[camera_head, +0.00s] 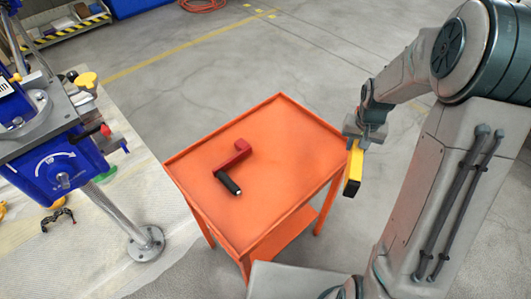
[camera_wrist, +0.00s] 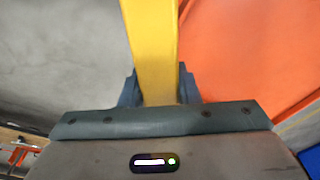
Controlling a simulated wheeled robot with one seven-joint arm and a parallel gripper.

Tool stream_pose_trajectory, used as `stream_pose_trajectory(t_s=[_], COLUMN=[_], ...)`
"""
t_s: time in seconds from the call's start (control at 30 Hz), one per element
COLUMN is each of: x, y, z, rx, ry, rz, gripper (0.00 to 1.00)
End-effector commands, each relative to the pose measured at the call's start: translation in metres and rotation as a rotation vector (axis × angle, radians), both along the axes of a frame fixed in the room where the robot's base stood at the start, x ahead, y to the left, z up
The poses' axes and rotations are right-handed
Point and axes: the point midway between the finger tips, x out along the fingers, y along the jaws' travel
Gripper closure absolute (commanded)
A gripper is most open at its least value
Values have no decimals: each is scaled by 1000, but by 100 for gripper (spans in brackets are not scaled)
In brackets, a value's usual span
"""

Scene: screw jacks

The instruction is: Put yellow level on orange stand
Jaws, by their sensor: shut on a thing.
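The yellow level (camera_head: 353,168) hangs in my gripper (camera_head: 354,143), just off the right side of the orange stand. My gripper is shut on the level. In the wrist view the yellow level (camera_wrist: 152,40) runs up from between the fingers (camera_wrist: 158,88). The orange stand (camera_head: 277,150) is a small table with a raised rim and a lower shelf. Its top (camera_wrist: 240,45) also fills the right of the wrist view. The level is beside the stand, apart from its top.
A red crank with a black handle (camera_head: 232,171) lies on the left-middle of the stand's top. The right and back parts of the top are bare. A blue machine (camera_head: 62,165) on a metal post stands at the left. Grey floor surrounds the stand.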

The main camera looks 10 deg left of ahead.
Motion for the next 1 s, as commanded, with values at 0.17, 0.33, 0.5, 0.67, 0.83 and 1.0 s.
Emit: stream_pose_trajectory(t_s=[0.17,0.33,0.5,0.67,0.83,1.0], x=[-38,-82,-123,-146,-141,-116], y=[53,91,116,126,129,132], z=[17,29,36,38,32,16], rx=[-1,-2,-2,0,0,0], ry=[-4,-3,-1,1,4,6], rz=[-137,-289,-426,-509,-532,-532], gripper=[100,100,100,100,100,100])
